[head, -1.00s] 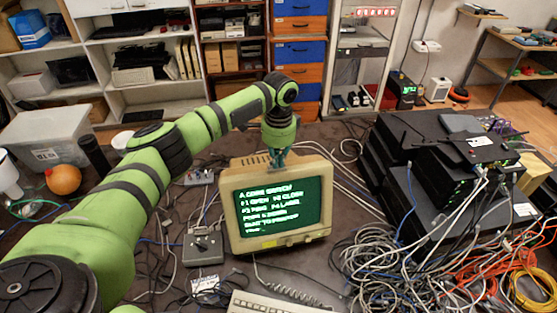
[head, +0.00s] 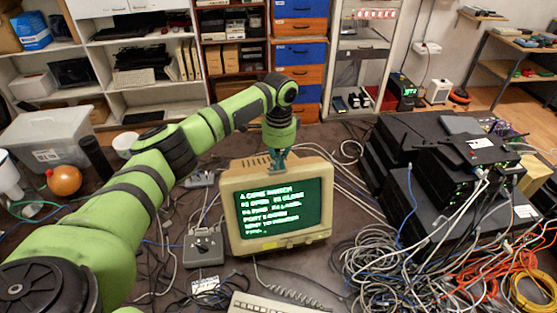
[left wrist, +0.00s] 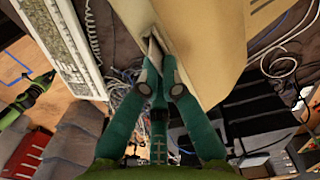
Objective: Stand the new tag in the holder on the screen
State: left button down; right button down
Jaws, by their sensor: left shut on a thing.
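The screen is a beige monitor (head: 232,228) with green text, standing on the dark table. My left gripper (head: 277,165) points down at the top of its casing. In the left wrist view, the teal fingers of the left gripper (left wrist: 156,68) are closed together on a small, thin pale piece, which looks like the tag (left wrist: 153,48). It is beside or on the beige casing (left wrist: 215,35); I cannot tell whether it touches. I cannot make out the holder, which may be hidden by the fingers.
A keyboard (head: 270,305) lies in front of the monitor, and a grey switch box (head: 203,246) stands to its left. Tangled cables (head: 390,275) and stacked black network boxes (head: 425,215) fill the right side. An orange ball (head: 64,180) lies far left.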

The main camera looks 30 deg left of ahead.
pick_arm(q)
jog(key=c, duration=1.4)
grip_release()
jog(key=shift+o, duration=0.2)
notch_tip(320, 180, up, 12)
